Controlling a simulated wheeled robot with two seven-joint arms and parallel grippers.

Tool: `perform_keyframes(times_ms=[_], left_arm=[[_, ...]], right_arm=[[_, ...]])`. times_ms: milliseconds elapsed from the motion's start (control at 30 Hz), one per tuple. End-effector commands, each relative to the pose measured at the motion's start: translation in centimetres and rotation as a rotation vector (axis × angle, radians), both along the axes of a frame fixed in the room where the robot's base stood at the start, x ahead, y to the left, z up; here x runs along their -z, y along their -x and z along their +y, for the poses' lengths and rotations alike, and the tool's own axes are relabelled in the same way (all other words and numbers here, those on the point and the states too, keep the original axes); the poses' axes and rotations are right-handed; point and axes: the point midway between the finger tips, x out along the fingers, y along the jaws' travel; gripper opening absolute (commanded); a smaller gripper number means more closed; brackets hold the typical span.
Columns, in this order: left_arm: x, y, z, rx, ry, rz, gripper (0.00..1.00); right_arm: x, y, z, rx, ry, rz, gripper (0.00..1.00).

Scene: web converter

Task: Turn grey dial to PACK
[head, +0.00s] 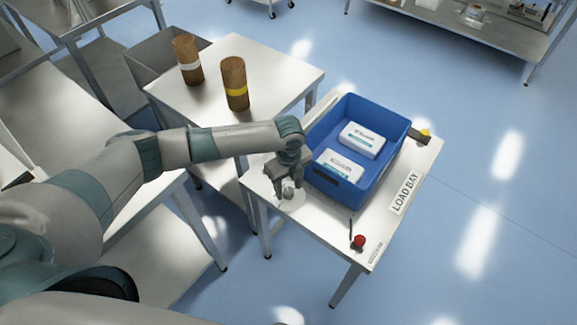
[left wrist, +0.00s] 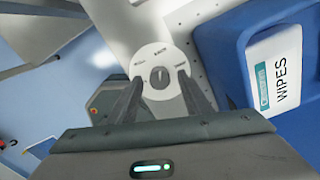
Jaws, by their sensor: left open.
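The grey dial (left wrist: 160,78) is a small dark knob on a round white plate (left wrist: 152,56) with several small labels around it, too small to read surely. A light mark on the knob points roughly up in the left wrist view. In the head view the plate (head: 294,204) lies at the left corner of the load bay table, partly hidden by my gripper. My left gripper (head: 287,191) points down over it, open; in the left wrist view its fingers (left wrist: 160,86) stand on either side of the knob. Contact cannot be told. My right gripper is not in view.
A blue crate (head: 318,186) with two white wipes packs (head: 362,140) stands close beside the gripper. A red button (head: 358,241) is at the table's front and a yellow one (head: 425,132) at the far right. Two brown rolls (head: 234,84) stand on the table behind.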

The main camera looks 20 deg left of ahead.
Motion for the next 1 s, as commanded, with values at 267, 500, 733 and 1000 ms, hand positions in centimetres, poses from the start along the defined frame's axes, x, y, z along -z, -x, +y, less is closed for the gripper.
perform_keyframes(times_ms=[267,500,733,1000], left_arm=[[-3.3,-0.1,0.0,0.001,0.001,-0.004,0.45],[-8.0,-0.1,0.0,0.002,0.0,-0.005,0.45],[-12.6,-0.1,0.0,0.002,0.002,-0.005,0.45],[-16.2,-0.1,0.0,0.0,0.0,-0.004,0.45]], right_arm=[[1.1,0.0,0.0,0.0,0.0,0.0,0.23],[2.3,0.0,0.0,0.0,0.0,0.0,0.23],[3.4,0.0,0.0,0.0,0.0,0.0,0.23],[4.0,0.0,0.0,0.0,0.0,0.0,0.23]])
